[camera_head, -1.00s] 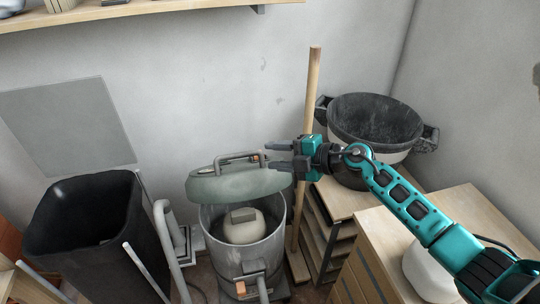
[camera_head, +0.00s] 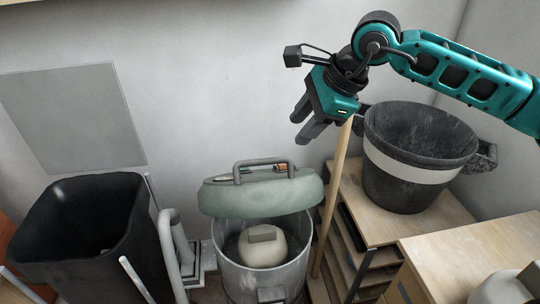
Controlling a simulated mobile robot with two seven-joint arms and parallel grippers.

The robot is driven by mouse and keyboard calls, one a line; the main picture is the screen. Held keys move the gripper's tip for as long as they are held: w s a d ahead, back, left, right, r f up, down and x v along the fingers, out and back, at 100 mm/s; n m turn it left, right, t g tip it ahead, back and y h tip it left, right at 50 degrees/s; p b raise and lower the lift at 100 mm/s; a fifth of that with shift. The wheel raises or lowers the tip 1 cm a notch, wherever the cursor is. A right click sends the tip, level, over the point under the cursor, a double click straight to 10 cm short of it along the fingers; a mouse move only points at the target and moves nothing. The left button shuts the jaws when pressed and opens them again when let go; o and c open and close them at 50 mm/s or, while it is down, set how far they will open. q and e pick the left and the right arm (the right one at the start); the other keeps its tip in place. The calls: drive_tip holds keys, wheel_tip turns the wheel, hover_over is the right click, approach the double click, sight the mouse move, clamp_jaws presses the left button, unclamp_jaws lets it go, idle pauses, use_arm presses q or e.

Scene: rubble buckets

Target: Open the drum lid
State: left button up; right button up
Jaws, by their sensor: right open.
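The grey metal drum (camera_head: 230,278) stands at the lower middle with its mouth uncovered at the front. Its grey-green lid (camera_head: 235,202) is raised over the far side of the rim, with a handle (camera_head: 265,165) on top. Whether a hinge holds the lid is hidden. Inside the drum is a pale rounded object (camera_head: 258,252) with a grey block on it. My right gripper (camera_head: 300,129) is open and empty, pointing down, above and to the right of the lid and apart from it. My left gripper is out of view.
A black bin (camera_head: 80,245) stands at left, beside a grey bent pipe (camera_head: 170,250). At right, a black bucket with a white band (camera_head: 400,168) stands on a wooden cabinet (camera_head: 375,225). The wall above the lid is bare.

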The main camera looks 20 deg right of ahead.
sight(273, 159)
drive_tip(key=x, duration=1.1)
drive_tip(key=shift+w+a+f+b, duration=0.1)
drive_tip(key=shift+b, duration=0.2)
clamp_jaws()
